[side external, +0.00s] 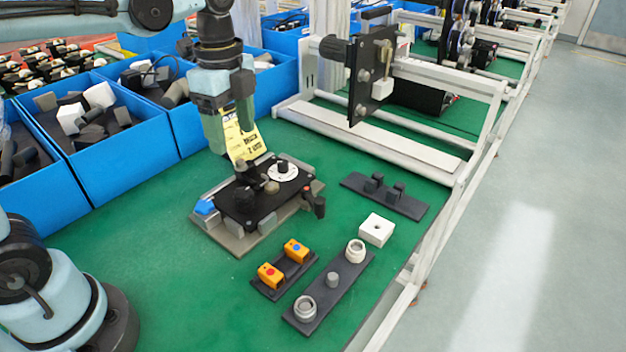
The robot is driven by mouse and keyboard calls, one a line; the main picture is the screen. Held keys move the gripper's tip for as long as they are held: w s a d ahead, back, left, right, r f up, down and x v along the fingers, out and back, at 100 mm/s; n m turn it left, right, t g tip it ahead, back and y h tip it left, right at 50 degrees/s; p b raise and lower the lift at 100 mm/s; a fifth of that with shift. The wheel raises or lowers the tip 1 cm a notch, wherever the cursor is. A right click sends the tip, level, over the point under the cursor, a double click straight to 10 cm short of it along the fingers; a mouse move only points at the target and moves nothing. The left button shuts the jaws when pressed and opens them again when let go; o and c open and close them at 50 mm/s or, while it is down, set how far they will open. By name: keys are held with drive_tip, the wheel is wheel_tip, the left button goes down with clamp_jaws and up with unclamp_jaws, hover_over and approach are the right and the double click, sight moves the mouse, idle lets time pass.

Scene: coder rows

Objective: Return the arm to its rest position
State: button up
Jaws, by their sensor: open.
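My gripper (238,162) points down over the black fixture (236,211) on its grey base plate in the middle of the green table. It is open. A yellow piece with black print (243,139) shows at its lower end. The fingertips are small and dark against the fixture, and I cannot tell whether they touch it. The fixture carries a white round dial (283,170), dark knobs and a blue piece (205,207) at its left corner. No part is clearly seen between the fingers.
Blue bins (97,163) of parts line the left and back. A metal frame with a black plate (371,76) stands at the back right. In front lie orange blocks (271,274), a grey strip with rings (329,297), a white block (376,230) and a dark holder (384,197).

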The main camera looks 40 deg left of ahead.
drive_tip(key=s+f+n+t, duration=0.4)
drive_tip(key=n+t, duration=0.3)
drive_tip(key=n, duration=0.8)
drive_tip(key=shift+s+a+f+n, duration=0.25)
drive_tip(key=shift+s+f+n, duration=0.15)
drive_tip(key=shift+f, duration=0.2)
drive_tip(key=shift+w, duration=0.1)
